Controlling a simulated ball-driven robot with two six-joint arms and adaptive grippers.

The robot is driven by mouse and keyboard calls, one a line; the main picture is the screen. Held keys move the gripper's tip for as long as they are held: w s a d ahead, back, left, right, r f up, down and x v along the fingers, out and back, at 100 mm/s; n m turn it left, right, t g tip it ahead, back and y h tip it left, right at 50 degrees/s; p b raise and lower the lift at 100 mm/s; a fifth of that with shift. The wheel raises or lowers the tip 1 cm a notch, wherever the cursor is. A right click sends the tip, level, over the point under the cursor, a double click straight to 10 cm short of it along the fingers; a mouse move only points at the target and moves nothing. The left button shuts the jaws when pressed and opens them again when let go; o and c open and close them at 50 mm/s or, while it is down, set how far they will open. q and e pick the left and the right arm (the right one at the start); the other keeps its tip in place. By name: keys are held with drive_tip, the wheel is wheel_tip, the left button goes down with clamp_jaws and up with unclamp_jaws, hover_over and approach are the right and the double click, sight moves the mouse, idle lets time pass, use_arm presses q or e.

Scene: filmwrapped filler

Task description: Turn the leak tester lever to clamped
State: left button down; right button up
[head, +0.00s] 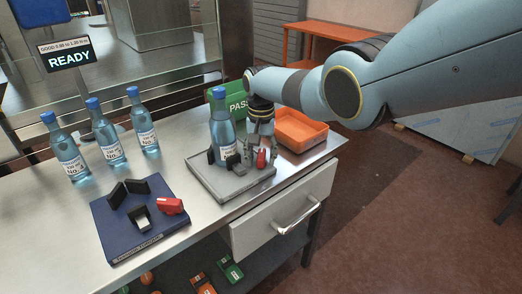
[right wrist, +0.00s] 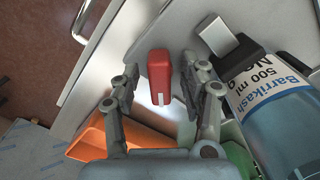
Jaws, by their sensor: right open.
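A grey fixture plate (head: 205,180) on the bench holds an upright blue bottle (head: 222,135) between black blocks. A red lever (head: 261,158) stands at the plate's right side. My right gripper (head: 263,146) is open just above this lever. In the right wrist view the red lever (right wrist: 160,74) shows between the two open fingers (right wrist: 162,90), with a gap on each side. A blue fixture (head: 150,240) at the front left has black blocks and its own red lever (head: 170,206), and no bottle. I cannot tell from its small lettering which fixture is the leak tester. My left gripper is not in view.
Several blue bottles (head: 110,145) stand at the back left beside a READY sign (head: 69,58). A green PASS bin (head: 217,107) and an orange tray (head: 300,131) stand behind the grey plate, near my right arm. A drawer handle (head: 296,217) juts out in front.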

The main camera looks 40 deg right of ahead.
sight(261, 155)
wheel_tip(261, 155, up, 12)
idle(0.5)
drive_tip(key=shift+f, duration=0.1)
